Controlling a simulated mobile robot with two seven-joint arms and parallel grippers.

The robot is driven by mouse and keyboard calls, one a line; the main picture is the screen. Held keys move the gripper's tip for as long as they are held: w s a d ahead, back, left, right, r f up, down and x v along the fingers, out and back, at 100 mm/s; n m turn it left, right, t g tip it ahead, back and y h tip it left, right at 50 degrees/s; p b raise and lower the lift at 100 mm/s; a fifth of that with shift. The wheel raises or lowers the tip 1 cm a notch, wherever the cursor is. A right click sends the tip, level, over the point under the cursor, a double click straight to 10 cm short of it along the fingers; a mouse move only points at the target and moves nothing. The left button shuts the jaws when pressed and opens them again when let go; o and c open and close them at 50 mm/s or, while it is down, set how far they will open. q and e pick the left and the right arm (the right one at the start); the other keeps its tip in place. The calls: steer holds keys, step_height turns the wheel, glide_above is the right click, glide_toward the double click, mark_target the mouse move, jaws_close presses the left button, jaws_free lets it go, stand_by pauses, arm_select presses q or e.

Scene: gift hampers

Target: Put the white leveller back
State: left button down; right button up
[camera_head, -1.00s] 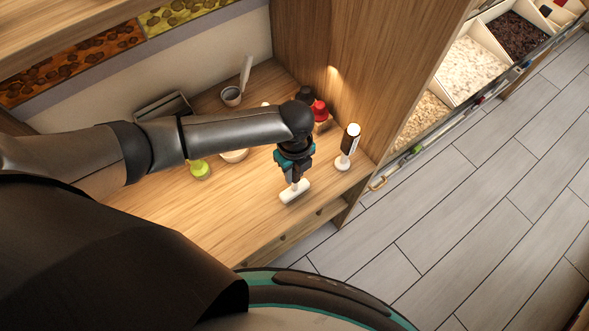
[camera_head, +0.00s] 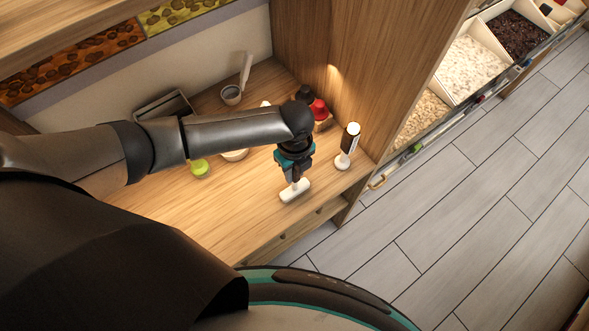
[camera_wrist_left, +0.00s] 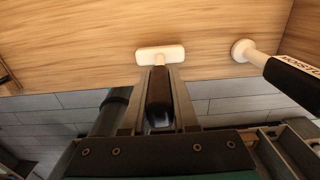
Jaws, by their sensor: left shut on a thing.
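The white leveller (camera_head: 295,190) has a flat white bar head and a dark handle (camera_wrist_left: 158,95). My left gripper (camera_head: 294,178) is shut on the handle. In the left wrist view the handle lies between the fingers of my gripper (camera_wrist_left: 158,112), and the white head (camera_wrist_left: 160,54) is beyond the fingertips. The head is over the front part of the wooden counter (camera_head: 215,225). I cannot tell whether it touches the counter. My right gripper is not in view.
A dark-and-white tamper-like tool (camera_head: 348,147) stands upright right of my left gripper; it also shows in the wrist view (camera_wrist_left: 285,76). A red-topped item (camera_head: 319,110), a green item (camera_head: 199,167) and a cup (camera_head: 231,95) stand farther back. The front left counter is clear.

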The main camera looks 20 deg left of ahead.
arm_select(q)
steer(key=c, duration=0.6)
jaws_free()
steer(key=shift+f, duration=0.1)
step_height(320, 180, up, 15)
steer(key=shift+r+p, duration=0.15)
steer(key=shift+p, duration=0.55)
